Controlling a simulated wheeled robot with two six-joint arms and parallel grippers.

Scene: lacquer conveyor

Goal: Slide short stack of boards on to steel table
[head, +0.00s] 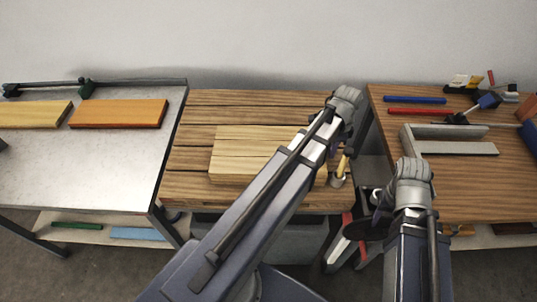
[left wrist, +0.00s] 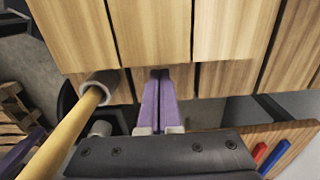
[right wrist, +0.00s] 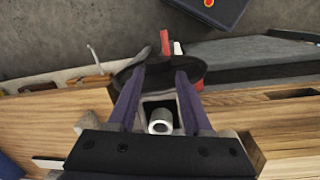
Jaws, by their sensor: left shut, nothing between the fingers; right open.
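The short stack of pale boards (head: 245,152) lies flat on a slatted wooden table (head: 200,105), and its right end is hidden behind my left arm. In the left wrist view the boards (left wrist: 150,30) fill the top. My left gripper (left wrist: 160,78) is shut and empty, its purple fingertips at the edge of the boards; I cannot tell whether they touch. In the head view it is mostly hidden, to the right of the stack. The steel table (head: 110,165) stands left of the wooden table. My right gripper (right wrist: 158,75) is open and empty, low between the wooden tables.
An orange board (head: 118,114) and a yellow board (head: 35,114) lie on the steel table, whose front part is bare. A yellow handle (head: 343,163) stands in a grey holder beside my left gripper. The right-hand table (head: 460,195) carries a grey frame (head: 450,148) and tools.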

